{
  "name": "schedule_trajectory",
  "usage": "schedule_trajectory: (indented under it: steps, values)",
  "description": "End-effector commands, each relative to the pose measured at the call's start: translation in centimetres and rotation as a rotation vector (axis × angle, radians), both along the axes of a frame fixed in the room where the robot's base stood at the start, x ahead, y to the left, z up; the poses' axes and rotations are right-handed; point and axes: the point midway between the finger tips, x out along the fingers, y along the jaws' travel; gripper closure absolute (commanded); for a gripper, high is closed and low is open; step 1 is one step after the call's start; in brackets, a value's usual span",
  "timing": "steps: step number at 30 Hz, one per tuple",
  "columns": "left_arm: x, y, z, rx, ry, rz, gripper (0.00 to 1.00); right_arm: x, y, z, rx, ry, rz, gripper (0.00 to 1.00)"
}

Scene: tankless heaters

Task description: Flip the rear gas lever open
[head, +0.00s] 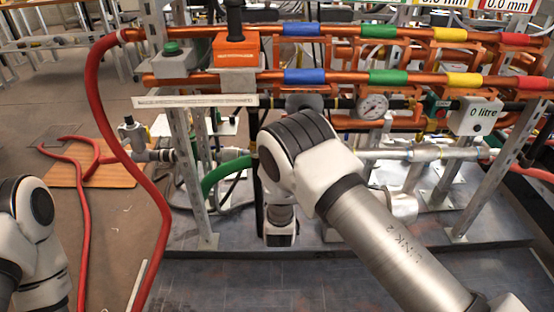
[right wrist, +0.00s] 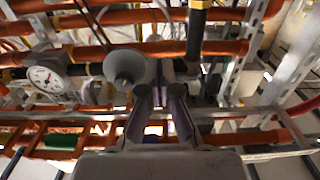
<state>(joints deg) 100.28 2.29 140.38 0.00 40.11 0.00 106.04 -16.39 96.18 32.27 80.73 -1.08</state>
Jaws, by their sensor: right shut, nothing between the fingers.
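My right arm reaches in from the right in the head view and bends down in front of the pipe rack; its fingers are hidden there. In the right wrist view my right gripper (right wrist: 165,92) is shut and empty. Its fingertips are beside a grey round knob-like part (right wrist: 124,68), near a dark pipe; I cannot tell whether they touch anything. A similar grey round part (head: 303,103) shows in the head view, left of a pressure gauge (head: 372,107). I cannot pick out the rear gas lever for certain. My left arm is at the left edge, its gripper out of view.
Copper pipes with coloured bands (head: 388,77) cross the rack. A red hose (head: 103,110) hangs at the left, and a green hose (head: 225,173) curves below. A galvanised post (head: 190,180) stands left of my right arm. The gauge also shows in the right wrist view (right wrist: 43,77).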

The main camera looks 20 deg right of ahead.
Motion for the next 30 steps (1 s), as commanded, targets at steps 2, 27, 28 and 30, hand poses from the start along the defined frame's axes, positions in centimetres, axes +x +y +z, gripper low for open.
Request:
schedule_trajectory:
  steps: [2, 27, 28, 30]
  values:
    - [0.0, 0.0, -0.3, 0.000, 0.000, 0.000, 0.60, 0.8, -0.3, -0.1, 0.002, -0.003, -0.002, 1.00]
    - [0.0, 0.0, -3.2, 0.000, 0.000, 0.000, 0.60, 10.3, -3.0, -3.8, -0.001, 0.000, 0.000, 1.00]
    - [0.0, 0.0, -3.2, 0.000, 0.000, 0.000, 0.60, 10.3, -3.0, -3.8, -0.001, 0.000, 0.000, 1.00]
    - [0.0, 0.0, -3.2, 0.000, 0.000, 0.000, 0.60, 10.2, -3.0, -3.8, -0.001, 0.000, 0.000, 1.00]
